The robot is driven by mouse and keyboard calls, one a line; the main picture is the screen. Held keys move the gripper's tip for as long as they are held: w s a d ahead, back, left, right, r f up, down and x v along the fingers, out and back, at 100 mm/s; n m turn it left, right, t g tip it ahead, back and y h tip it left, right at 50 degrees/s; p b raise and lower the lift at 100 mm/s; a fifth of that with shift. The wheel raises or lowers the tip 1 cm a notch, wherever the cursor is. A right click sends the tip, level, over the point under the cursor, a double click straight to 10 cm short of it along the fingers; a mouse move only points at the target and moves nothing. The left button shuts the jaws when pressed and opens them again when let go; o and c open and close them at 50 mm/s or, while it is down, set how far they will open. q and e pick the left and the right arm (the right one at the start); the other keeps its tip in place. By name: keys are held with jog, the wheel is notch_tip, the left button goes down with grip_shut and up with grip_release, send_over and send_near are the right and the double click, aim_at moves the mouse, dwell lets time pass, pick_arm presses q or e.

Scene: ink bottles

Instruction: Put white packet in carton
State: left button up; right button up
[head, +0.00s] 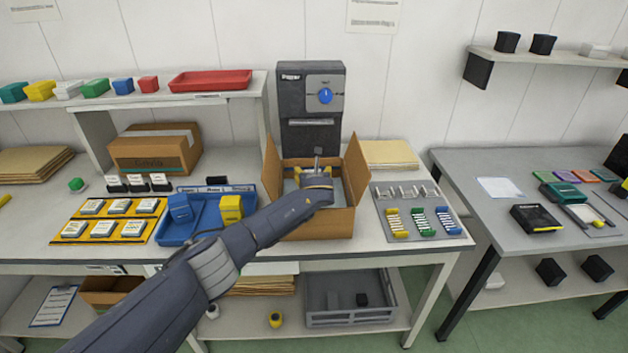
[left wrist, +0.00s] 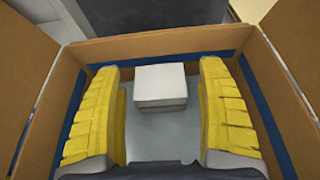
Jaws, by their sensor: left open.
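The open cardboard carton (head: 318,224) stands on the table in front of the dark dispenser, with its flaps up. My left gripper (head: 316,174) reaches down into it, and the arm covers part of its near side. In the left wrist view, the left gripper (left wrist: 160,72) is open, its yellow fingers wide apart. The white packet (left wrist: 160,86) is inside the carton, between and beyond the fingertips, with gaps at both sides. It looks to rest on the pale carton floor. The packet is hidden in the head view. My right gripper is not in view.
A blue tray (head: 174,238) with blue and yellow packets is left of the carton, beside a yellow rack (head: 72,242) of white-topped packets. A grey rack (head: 446,237) of coloured items is at right. The dispenser (head: 297,88) stands close behind the carton.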

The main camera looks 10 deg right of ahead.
pick_arm(q)
jog(key=v, duration=1.1)
jog(key=shift+r, duration=0.15)
jog(key=shift+s, duration=0.1)
jog(key=shift+c, duration=0.2)
dwell(1.9)
